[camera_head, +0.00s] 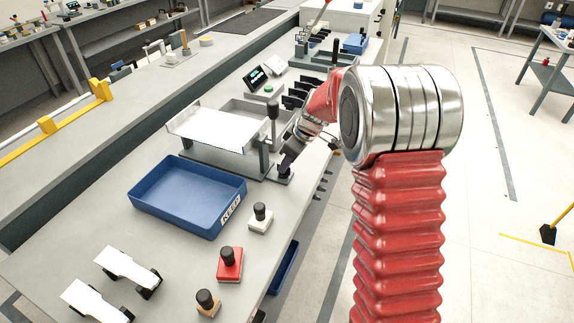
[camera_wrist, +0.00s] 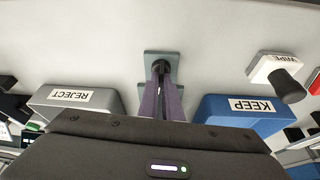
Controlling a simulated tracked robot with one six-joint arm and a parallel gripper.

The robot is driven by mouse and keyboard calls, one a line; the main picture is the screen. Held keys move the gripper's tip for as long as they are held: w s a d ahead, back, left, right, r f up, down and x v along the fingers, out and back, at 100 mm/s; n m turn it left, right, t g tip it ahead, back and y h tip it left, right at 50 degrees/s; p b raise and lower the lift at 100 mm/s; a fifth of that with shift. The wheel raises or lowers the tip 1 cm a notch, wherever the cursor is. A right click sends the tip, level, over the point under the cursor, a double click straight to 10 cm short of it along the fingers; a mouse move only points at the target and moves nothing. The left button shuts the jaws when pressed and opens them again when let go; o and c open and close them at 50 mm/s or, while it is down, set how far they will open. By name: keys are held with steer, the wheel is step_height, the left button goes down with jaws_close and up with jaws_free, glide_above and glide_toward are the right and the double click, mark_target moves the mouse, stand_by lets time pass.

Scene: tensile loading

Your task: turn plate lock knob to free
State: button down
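The plate lock knob is a small black knob (camera_wrist: 160,67) on a grey base tab (camera_wrist: 150,58). In the head view the knob (camera_head: 284,172) stands at the near right end of the plate fixture (camera_head: 232,162), which carries a white plate (camera_head: 215,130). My gripper (camera_head: 286,163) reaches down to the knob from above. In the wrist view my gripper's two purple fingers (camera_wrist: 161,84) run close together, with their tips at the knob. They partly hide it, so I cannot tell whether they press on it.
A blue KEEP tray (camera_head: 150,203) stands left of the knob and a grey REJECT tray (camera_wrist: 75,100) on its other side. A black-topped post (camera_head: 273,125) rises behind the fixture.

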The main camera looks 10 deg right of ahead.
steer(key=shift+n+g, duration=0.3)
steer(key=shift+n, duration=0.3)
steer(key=shift+f, duration=0.1)
steer(key=c, duration=2)
jaws_free()
steer(key=shift+r, duration=0.2)
steer(key=v, duration=1.3)
steer(key=shift+d+r, duration=0.15)
steer(key=shift+d, duration=0.15)
